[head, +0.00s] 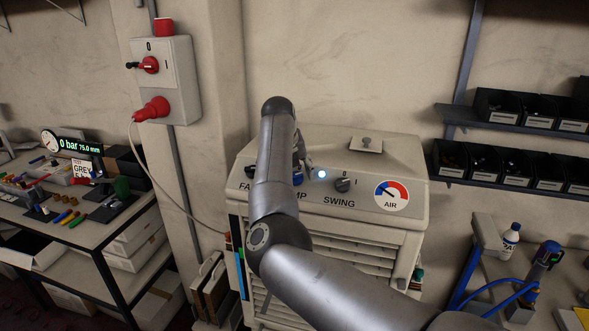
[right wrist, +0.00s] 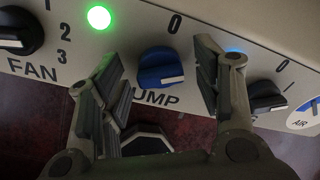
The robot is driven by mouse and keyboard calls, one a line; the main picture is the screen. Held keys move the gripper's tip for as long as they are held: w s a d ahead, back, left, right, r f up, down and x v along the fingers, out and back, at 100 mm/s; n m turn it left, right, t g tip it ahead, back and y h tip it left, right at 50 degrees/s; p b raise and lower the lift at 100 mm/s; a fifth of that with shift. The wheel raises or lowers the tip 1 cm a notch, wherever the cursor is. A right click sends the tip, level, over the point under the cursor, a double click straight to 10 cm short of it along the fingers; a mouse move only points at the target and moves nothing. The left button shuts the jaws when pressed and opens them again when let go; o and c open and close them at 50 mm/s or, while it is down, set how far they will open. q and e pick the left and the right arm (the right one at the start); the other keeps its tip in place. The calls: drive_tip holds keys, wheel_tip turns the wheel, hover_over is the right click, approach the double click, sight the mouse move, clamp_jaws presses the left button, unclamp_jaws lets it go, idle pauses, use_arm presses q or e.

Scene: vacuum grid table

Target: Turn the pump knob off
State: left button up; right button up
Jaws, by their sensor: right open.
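The blue pump knob (right wrist: 160,68) sits on the pale panel above the PUMP label. In the right wrist view its white mark is on its lower right side, and a 0 is printed above it. A small part of the knob (head: 298,180) shows in the head view, mostly hidden by my right arm. My right gripper (right wrist: 159,55) is open, with one finger to each side of the knob and visible gaps between. In the head view the gripper (head: 303,155) is largely behind my arm. My left gripper is not in view.
The black fan knob (right wrist: 20,32) and a lit green lamp (right wrist: 99,17) are left of the pump knob. The black swing knob (right wrist: 264,92) is to the right, then the air gauge (head: 391,195). A red-handled wall switch (head: 150,65) is at upper left.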

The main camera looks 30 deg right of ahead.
drive_tip(key=c, duration=1)
